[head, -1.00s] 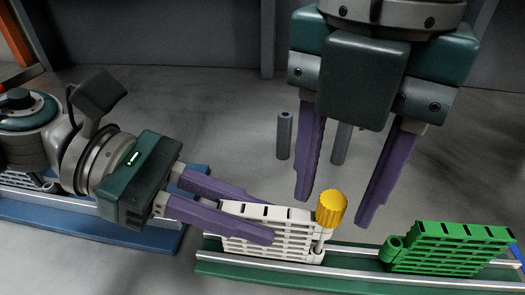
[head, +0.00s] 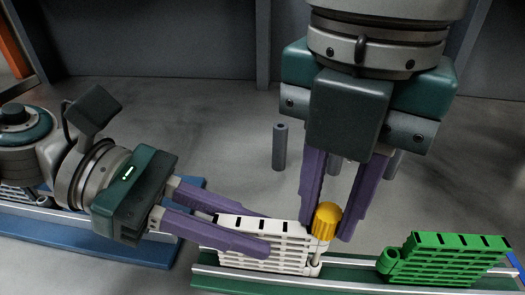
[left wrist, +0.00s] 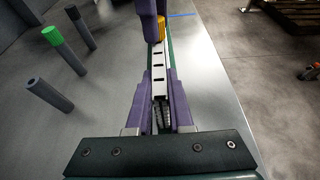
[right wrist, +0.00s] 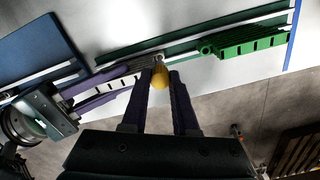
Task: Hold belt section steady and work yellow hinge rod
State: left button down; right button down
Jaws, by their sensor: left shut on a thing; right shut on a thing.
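The white belt section (head: 262,258) stands on the green rail (head: 350,277). My left gripper (head: 262,232) is shut on it from the left, one finger on each side; the left wrist view shows its slotted top (left wrist: 160,72) between the fingers. The yellow hinge rod's ribbed knob (head: 327,221) stands at the section's right end. My right gripper (head: 326,232) comes down from above and is shut on the knob; the right wrist view shows the knob (right wrist: 161,76) between its fingertips. The rod below the knob is mostly hidden.
A green belt section (head: 445,259) stands on the same rail to the right, with a gap between. Grey posts (head: 280,147) stand behind. A green-capped post (left wrist: 53,36) shows in the left wrist view. A blue base (head: 105,236) lies at the left.

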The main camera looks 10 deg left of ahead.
jog(key=shift+r, duration=0.4)
dwell(0.3)
notch_tip(320, 180, up, 11)
dwell(1.0)
pick_arm(q)
jog(key=c, duration=0.7)
grip_release()
jog(key=shift+c, duration=0.2)
